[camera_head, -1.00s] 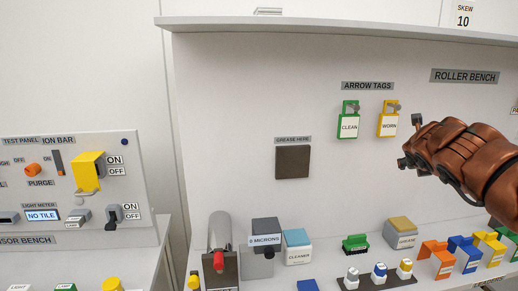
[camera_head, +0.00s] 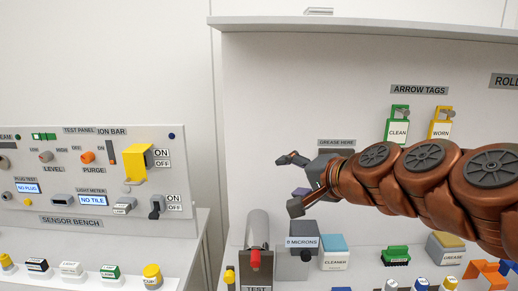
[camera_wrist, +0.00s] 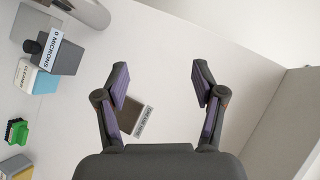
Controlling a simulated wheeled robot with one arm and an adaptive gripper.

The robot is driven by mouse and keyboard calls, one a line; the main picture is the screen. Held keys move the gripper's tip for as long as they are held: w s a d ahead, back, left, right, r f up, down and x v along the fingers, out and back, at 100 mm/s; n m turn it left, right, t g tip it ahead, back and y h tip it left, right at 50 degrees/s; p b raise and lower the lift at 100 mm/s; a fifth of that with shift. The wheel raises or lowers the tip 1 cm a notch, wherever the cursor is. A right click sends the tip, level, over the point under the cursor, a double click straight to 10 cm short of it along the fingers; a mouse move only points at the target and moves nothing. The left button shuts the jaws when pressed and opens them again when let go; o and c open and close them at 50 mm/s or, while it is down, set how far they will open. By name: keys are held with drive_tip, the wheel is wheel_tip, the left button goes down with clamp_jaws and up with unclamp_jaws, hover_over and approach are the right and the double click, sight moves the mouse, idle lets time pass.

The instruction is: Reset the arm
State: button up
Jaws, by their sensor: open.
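My gripper (camera_head: 292,184) is open and empty in the head view, in front of the roller bench's back wall and above the bench top. It points left, and my copper-coloured arm reaches in from the right. In the wrist view my gripper (camera_wrist: 162,80) shows two spread fingers with purple inner pads and nothing between them. A dark square pad (camera_wrist: 130,118) under the "GREASE HERE" label is partly behind the left finger in that view. In the head view my gripper and arm hide most of this pad.
Below my gripper stand a grey cylinder (camera_head: 257,232) with a red tip, a "0 MICRONS" gauge (camera_head: 301,241) and a cleaner box (camera_head: 334,252). Green (camera_head: 398,127) and yellow (camera_head: 440,125) arrow tags hang above my arm. The sensor bench panel (camera_head: 90,205) stands left.

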drive_tip(key=s+d+f+n+g+h, duration=0.2)
drive_tip(key=s+f+n+g, duration=0.25)
drive_tip(key=s+f, duration=0.65)
drive_tip(key=s+d+f+n+g+h, duration=0.25)
drive_tip(key=s+f+g, duration=0.25)
drive_tip(key=s+f, duration=0.55)
drive_tip(key=s+d+f+n+g+h, duration=0.1)
drive_tip(key=s+d+f+g, duration=0.3)
drive_tip(key=s, duration=0.6)
drive_tip(key=d+h, duration=0.1)
drive_tip(key=d, duration=0.1)
drive_tip(key=shift+s+d+f+h, duration=0.2)
drive_tip(key=shift+s+d+h, duration=0.05)
drive_tip(key=shift+d+h, duration=0.1)
drive_tip(key=shift+a, duration=0.1)
